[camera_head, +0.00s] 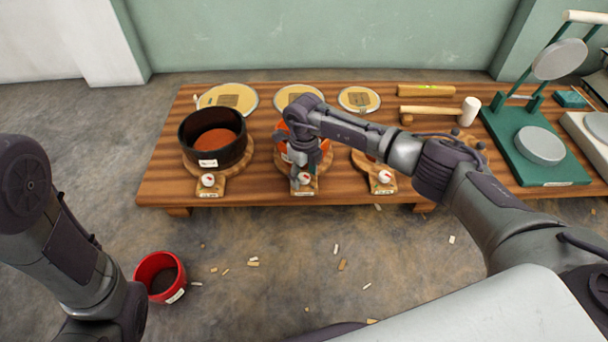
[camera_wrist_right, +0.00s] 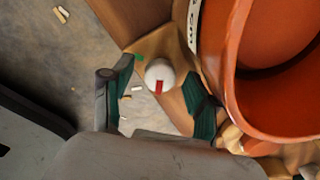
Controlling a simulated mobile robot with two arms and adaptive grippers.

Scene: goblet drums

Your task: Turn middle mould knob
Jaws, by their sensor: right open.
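The middle mould knob (camera_head: 304,178) is a white ball with a red mark, on a small wooden tab at the table's front edge. It also shows in the right wrist view (camera_wrist_right: 159,74). My right gripper (camera_head: 299,164) is over it, pointing down. In the right wrist view the open gripper (camera_wrist_right: 158,100) has one green-padded finger on each side of the knob, with gaps visible. The orange middle mould (camera_wrist_right: 232,75) stands just behind the knob, mostly hidden by my arm in the head view. My left arm shows at the left, but its gripper is out of view.
The left knob (camera_head: 208,180) sits before a dark pot (camera_head: 213,137), and the right knob (camera_head: 384,177) is on the right board. Drum discs (camera_head: 228,97), a mallet (camera_head: 440,111) and a green press (camera_head: 530,150) are on the table. A red bucket (camera_head: 160,275) stands on the floor.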

